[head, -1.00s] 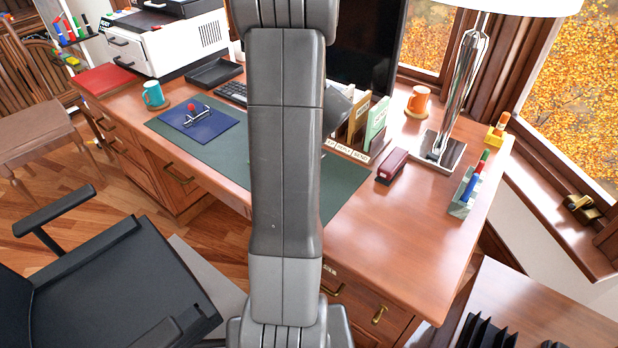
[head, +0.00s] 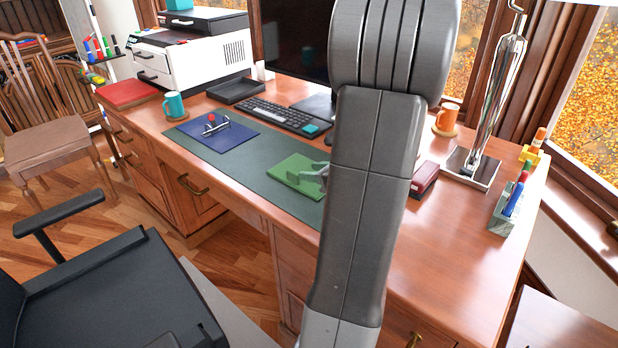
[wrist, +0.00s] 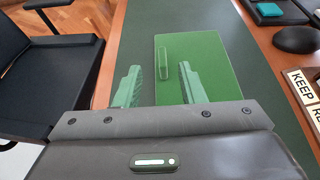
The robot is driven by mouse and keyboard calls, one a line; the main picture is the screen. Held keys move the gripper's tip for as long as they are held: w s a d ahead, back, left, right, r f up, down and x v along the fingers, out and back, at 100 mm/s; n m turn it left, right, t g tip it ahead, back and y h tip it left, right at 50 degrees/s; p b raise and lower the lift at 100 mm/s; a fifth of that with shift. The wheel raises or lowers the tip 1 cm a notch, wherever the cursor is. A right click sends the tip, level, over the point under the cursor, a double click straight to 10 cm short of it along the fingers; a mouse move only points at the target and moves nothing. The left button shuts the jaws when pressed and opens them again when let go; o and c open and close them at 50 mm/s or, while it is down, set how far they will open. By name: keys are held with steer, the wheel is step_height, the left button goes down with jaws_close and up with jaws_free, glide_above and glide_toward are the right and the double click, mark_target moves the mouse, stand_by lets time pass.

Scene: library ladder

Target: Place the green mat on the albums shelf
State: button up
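The green mat (head: 292,172) lies on the dark green desk pad, close to my gripper. It also shows in the wrist view (wrist: 215,70), as a flat bright green rectangle with a raised green grip bar (wrist: 163,62) near its left side. My gripper (wrist: 159,67) is open and empty. In the wrist view its two fingers appear on either side of the grip bar, with no contact visible. In the head view only a small grey part of my gripper shows by the mat, and my arm hides the rest. I cannot identify the albums shelf in these frames.
A blue mat (head: 218,132) with a red-knobbed handle lies on the same desk pad (head: 250,158). A keyboard (head: 283,118), teal mug (head: 174,105), red stapler (head: 425,178) and lamp base (head: 470,168) stand around. A KEEP label (wrist: 303,87) is right of my gripper. An office chair (head: 110,285) stands in front.

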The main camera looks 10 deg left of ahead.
mark_target(294, 172)
steer(key=x, duration=0.3)
steer(key=shift+a+f, duration=0.1)
steer(key=shift+d+f+b+x, duration=0.15)
steer(key=shift+b+x, duration=0.1)
steer(key=shift+x, duration=0.7)
steer(key=shift+f+b+x, duration=0.15)
steer(key=shift+b+x, duration=0.1)
steer(key=shift+x, duration=0.65)
steer(key=shift+d+f+b+x, duration=0.1)
steer(key=shift+b+x, duration=0.15)
steer(key=shift+x, duration=0.7)
jaws_close()
